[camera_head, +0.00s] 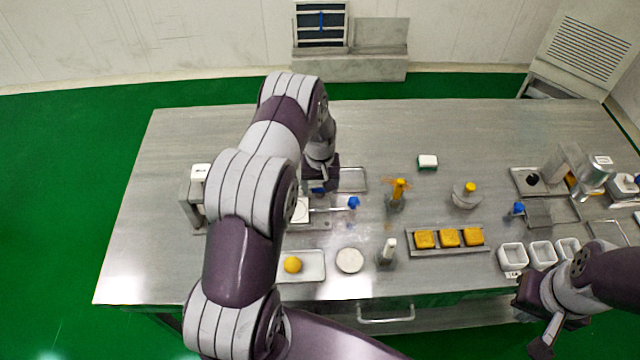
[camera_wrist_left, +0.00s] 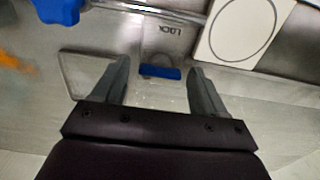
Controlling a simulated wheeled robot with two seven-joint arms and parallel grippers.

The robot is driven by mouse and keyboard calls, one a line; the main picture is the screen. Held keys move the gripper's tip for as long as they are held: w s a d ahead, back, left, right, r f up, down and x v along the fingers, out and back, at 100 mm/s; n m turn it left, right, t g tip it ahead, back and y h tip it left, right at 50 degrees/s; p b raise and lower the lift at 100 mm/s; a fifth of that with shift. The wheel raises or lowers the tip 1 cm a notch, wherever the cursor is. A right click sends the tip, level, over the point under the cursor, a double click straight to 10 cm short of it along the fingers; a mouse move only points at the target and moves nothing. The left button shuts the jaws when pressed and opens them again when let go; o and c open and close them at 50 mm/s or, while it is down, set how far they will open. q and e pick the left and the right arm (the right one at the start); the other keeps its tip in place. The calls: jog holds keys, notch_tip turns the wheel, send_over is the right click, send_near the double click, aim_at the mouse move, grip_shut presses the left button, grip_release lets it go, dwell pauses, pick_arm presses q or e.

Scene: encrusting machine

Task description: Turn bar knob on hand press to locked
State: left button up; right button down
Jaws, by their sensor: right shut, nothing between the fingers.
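The blue bar knob (camera_wrist_left: 160,72) lies between the spread fingers of my left gripper (camera_wrist_left: 158,66) in the left wrist view, with a gap on both sides. Its bar runs crosswise there, from finger to finger, below the printed word LOCK. The hand press shows in the head view under my left gripper (camera_head: 322,184) and is partly hidden by my arm. Its lever has a blue end (camera_head: 353,202), also in the left wrist view (camera_wrist_left: 57,10). My right gripper (camera_head: 541,346) is at the lower right, shut and empty, away from the press.
The steel table (camera_head: 220,130) is clear at the back. A tray with a yellow ball (camera_head: 292,264), a white disc (camera_head: 350,260) and a tray of yellow blocks (camera_head: 449,238) stand in front. White cups (camera_head: 513,256) stand near my right arm.

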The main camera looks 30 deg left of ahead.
pick_arm(q)
jog(key=c, duration=0.8)
jog(key=shift+m, duration=0.3)
jog(key=m+b, duration=0.2)
jog(key=m, duration=0.1)
jog(key=shift+m, duration=0.3)
jog(key=m+b, duration=0.1)
jog(key=m, duration=0.3)
jog(key=shift+m, duration=0.3)
jog(key=m+b, duration=0.1)
jog(key=m, duration=0.3)
jog(key=shift+r+m+b, duration=0.1)
jog(key=shift+m+b, duration=0.35)
jog(key=shift+m, duration=2.05)
jog(key=shift+w+m, duration=0.1)
jog(key=shift+m, duration=0.2)
